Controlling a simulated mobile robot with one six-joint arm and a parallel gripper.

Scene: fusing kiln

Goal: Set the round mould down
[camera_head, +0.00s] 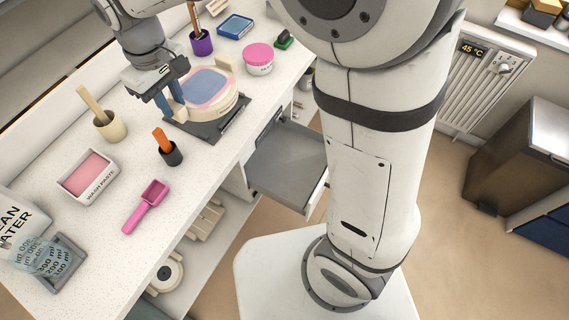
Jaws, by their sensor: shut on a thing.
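The round mould (222,107) is a cream disc with a blue and pink top, towards the back of the white worktop. My gripper (175,102) reaches down from above and is shut on the left edge of the mould. The mould is over a dark square plate (208,131). I cannot tell whether it touches the plate or hangs just above it. A cream block (224,66) shows at its far edge. Part of the mould's left side is hidden by the fingers.
A pink-lidded jar (258,62) is behind. A drawer (285,160) is open.

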